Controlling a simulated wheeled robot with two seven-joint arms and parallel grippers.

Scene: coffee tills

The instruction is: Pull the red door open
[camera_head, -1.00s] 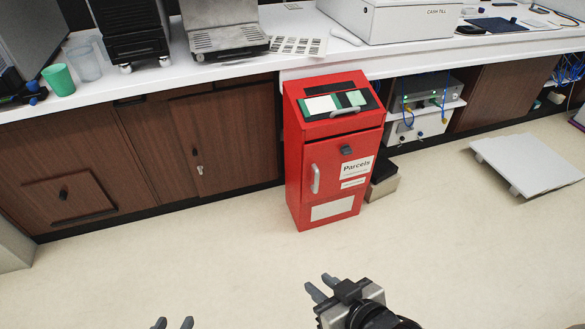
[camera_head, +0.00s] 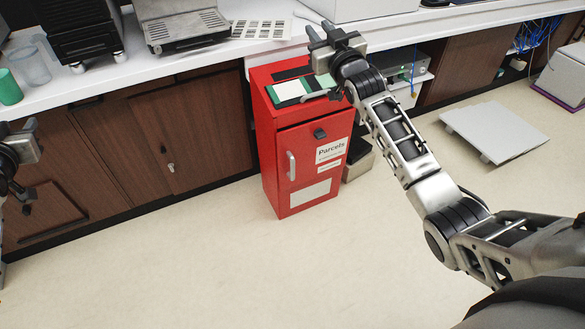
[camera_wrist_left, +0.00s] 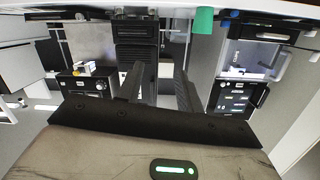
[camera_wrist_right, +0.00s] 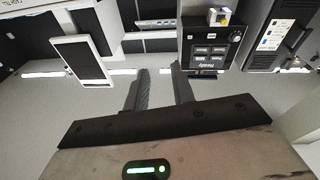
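The red parcel box (camera_head: 265,135) stands on the floor against the counter, its front towards me. Its red door (camera_head: 310,150) looks shut, with a pale upright handle (camera_head: 291,165) on its left side and a dark latch near the top. My right gripper (camera_head: 320,30) is raised in front of the box's top right corner in the head view, covering part of it. Its fingers are apart and empty in the right wrist view (camera_wrist_right: 160,85). My left gripper is partly cut off at the head view's left edge; its fingers are apart and empty in the left wrist view (camera_wrist_left: 157,82).
A white counter (camera_head: 135,70) with brown cabinets (camera_head: 105,145) runs behind the box. A dark box (camera_head: 357,160) sits right of the red one. A pale low panel (camera_head: 495,130) lies on the floor at right. The floor (camera_head: 180,250) before the red door is clear.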

